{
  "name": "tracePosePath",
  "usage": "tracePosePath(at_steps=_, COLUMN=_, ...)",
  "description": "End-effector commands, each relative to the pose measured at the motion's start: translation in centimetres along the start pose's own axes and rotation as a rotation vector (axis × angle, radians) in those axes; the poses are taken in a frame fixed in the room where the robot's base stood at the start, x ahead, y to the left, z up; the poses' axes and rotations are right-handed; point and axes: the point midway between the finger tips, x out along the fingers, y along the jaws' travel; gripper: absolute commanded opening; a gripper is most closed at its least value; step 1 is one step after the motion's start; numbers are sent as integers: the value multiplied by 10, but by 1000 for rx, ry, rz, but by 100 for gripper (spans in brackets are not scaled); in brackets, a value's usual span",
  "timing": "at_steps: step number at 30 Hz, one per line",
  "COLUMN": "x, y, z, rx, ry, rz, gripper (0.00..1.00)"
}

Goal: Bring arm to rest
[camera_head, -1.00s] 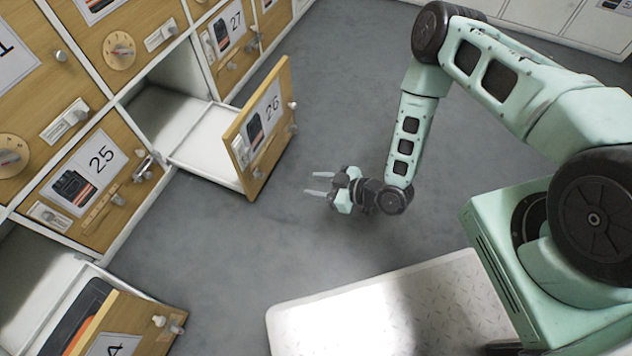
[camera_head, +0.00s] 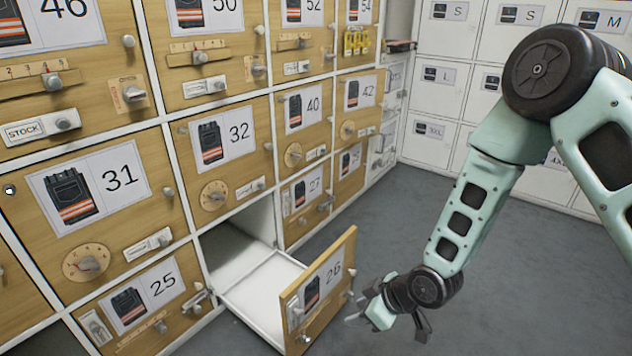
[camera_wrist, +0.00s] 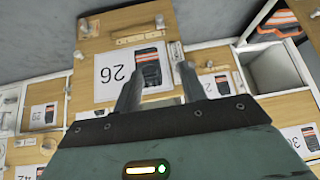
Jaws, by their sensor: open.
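My gripper (camera_head: 366,306) is open and empty. In the head view it hangs low over the grey floor, just right of the open drawer 26 (camera_head: 328,290). A gap shows between its fingers and the drawer front. In the wrist view the two fingers (camera_wrist: 158,88) point toward the drawer 26 front (camera_wrist: 105,45), which appears upside down. My arm is bent, with its elbow high at the right. Drawer 26 stands pulled out, and the visible part of its inside is white and empty.
A wall of wooden numbered lockers (camera_head: 230,150) fills the left. White lockers (camera_head: 447,80) stand along the back. Another open compartment (camera_wrist: 275,68) shows at the right in the wrist view. The grey floor (camera_head: 500,300) right of the drawer is clear.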

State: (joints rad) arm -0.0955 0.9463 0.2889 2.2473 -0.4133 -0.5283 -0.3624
Motion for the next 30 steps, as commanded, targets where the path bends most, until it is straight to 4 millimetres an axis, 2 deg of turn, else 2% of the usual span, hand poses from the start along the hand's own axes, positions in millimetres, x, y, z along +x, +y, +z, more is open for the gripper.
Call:
tracePosePath(at_steps=1, x=-18, y=-4, z=-14, rx=-2, ry=-35, rz=7, gripper=42)
tracePosePath(at_steps=6, x=-76, y=-28, z=-36, rx=45, ry=-177, rz=26, gripper=42)
tracePosePath(at_steps=12, x=-152, y=-68, z=-47, rx=125, ry=-327, rz=54, gripper=42)
tracePosePath(at_steps=18, x=-220, y=-112, z=-40, rx=209, ry=-450, rz=73, gripper=42)
tracePosePath(at_steps=24, x=-266, y=-147, z=-27, rx=271, ry=-529, rz=82, gripper=42)
tracePosePath(at_steps=29, x=-297, y=-171, z=-15, rx=315, ry=-581, rz=85, gripper=42)
tracePosePath(at_steps=30, x=-308, y=-172, z=-21, rx=322, ry=-587, rz=84, gripper=42)
